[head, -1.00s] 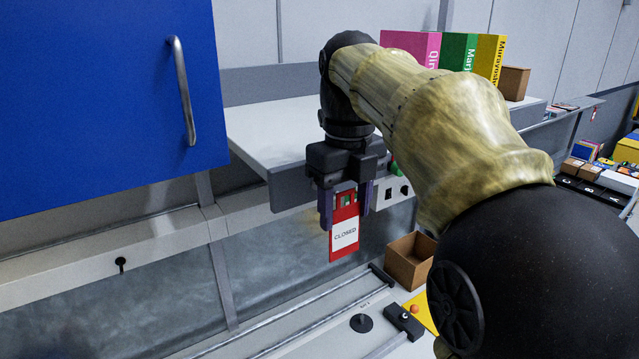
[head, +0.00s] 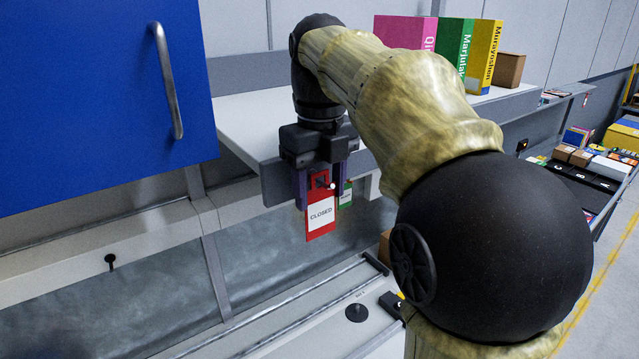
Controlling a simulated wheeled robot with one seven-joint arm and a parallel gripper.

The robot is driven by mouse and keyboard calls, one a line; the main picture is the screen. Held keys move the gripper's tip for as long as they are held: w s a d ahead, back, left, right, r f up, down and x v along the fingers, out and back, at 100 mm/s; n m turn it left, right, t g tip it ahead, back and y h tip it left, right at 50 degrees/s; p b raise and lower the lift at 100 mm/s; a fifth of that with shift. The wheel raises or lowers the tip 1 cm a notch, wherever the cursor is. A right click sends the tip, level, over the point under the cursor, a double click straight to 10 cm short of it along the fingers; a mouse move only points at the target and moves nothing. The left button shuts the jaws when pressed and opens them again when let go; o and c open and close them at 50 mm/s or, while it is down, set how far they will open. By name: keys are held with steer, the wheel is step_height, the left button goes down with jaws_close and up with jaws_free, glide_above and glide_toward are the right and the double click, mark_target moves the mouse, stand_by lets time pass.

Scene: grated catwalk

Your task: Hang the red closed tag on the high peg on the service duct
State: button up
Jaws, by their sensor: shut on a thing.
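My gripper (head: 320,192) points down in front of the grey shelf edge, shut on the red tag (head: 320,216). The red tag hangs upright between the fingers, its white "CLOSED" label facing me and its dark hole near the top. A small pale round tip (head: 333,186) shows beside that hole; I cannot tell what it belongs to. A green tag (head: 346,196) shows just right of and behind the red tag, partly hidden by a finger. A black peg (head: 110,260) sticks out from the pale service duct (head: 60,245) at lower left, with nothing on it.
A blue cabinet door (head: 90,90) with a metal handle fills the upper left. The grey shelf (head: 245,120) carries pink, green and yellow boxes and a brown box (head: 508,69). Below are metal rails and a bench with a black knob (head: 356,312). My arm hides the middle right.

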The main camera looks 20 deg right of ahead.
steer(key=shift+w+f, duration=0.25)
steer(key=shift+f, duration=0.1)
steer(key=o, duration=0.8)
steer(key=shift+w, duration=0.2)
steer(key=shift+o, duration=1.4)
steer(key=shift+s, duration=0.3)
steer(key=shift+w+f+b, duration=0.1)
steer(key=shift+w+b, duration=0.05)
steer(key=shift+b, duration=0.35)
step_height(320, 180, up, 3)
steer(key=shift+r, duration=0.2)
step_height(320, 180, up, 14)
steer(key=p, duration=0.9)
steer(key=shift+r, duration=0.15)
